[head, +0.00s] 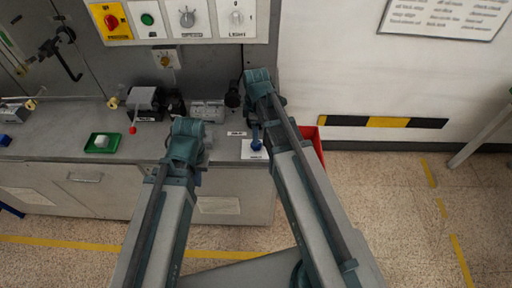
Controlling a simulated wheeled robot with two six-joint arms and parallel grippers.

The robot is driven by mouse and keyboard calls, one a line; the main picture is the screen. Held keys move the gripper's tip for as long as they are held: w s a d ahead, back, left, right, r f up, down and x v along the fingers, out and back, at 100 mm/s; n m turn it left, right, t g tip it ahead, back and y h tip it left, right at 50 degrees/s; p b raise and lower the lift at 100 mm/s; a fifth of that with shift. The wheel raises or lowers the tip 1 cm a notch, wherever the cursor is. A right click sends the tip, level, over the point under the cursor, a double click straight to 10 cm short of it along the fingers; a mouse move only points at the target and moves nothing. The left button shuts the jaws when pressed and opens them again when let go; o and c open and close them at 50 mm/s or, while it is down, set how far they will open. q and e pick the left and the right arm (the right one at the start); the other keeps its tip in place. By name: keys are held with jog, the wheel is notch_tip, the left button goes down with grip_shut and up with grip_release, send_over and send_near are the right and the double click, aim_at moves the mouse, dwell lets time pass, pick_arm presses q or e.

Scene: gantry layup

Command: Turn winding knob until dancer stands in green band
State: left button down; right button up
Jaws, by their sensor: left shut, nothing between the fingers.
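A small brass-coloured knob (165,60) sits on a pale plate just below the control panel; its label is too small to read. A larger grey knob (187,17) is on the panel above it. I cannot tell which is the winding knob. My left gripper (188,130) is over the bench front, below and apart from both knobs, shut and empty. My right arm reaches the bench's right end; its fingers are not distinguishable.
The panel also has a yellow-and-red switch (110,20), a green button (147,19) and a light knob (237,17). The bench holds a green tray (90,149) and a grey box with a red-tipped lever (144,101). A red bin (318,146) stands right of the bench.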

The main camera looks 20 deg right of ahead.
notch_tip(320, 180, down, 6)
jog(key=b, duration=0.5)
jog(key=shift+f, duration=0.1)
grip_shut()
